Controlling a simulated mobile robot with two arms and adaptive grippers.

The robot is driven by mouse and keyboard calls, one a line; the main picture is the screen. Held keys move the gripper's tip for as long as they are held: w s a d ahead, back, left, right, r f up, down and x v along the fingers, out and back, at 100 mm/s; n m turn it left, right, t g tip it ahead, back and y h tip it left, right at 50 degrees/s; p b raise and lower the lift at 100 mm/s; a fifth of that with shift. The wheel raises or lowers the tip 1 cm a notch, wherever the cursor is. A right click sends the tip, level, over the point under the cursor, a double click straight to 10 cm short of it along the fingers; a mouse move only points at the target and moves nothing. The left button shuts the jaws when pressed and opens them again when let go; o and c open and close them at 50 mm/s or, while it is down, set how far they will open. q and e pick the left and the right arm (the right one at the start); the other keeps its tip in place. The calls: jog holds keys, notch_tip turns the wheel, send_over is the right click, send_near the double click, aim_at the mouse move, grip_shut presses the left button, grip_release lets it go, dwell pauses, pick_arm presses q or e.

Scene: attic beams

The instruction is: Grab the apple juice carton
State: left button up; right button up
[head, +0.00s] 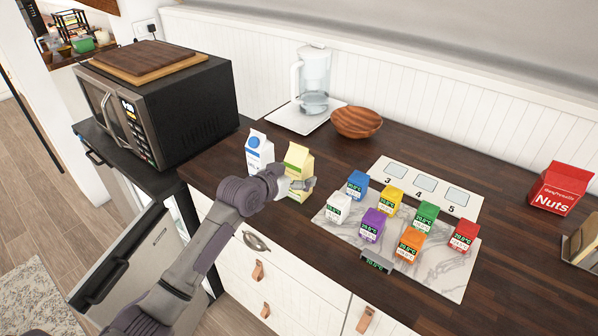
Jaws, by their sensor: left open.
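A yellow carton (298,160), which looks like the apple juice carton, stands upright on the dark wooden counter. A white and blue carton (259,152) stands just left of it. My left gripper (303,185) is open at the front of the yellow carton and hides its lower part. I cannot tell whether the fingers touch it. My right gripper does not show.
Several small coloured cubes with displays (374,223) stand on a marble board (446,262) to the right. A wooden bowl (357,122) and a water pitcher (312,80) stand behind. A microwave (165,100) is at left, a red Nuts box (560,188) at far right.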

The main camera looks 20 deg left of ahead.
pick_arm(q)
jog(key=shift+x, duration=0.95)
jog(key=shift+s, duration=0.1)
jog(key=shift+c, duration=0.3)
jog(key=c, duration=1.6)
jog(key=shift+r, duration=0.1)
grip_shut()
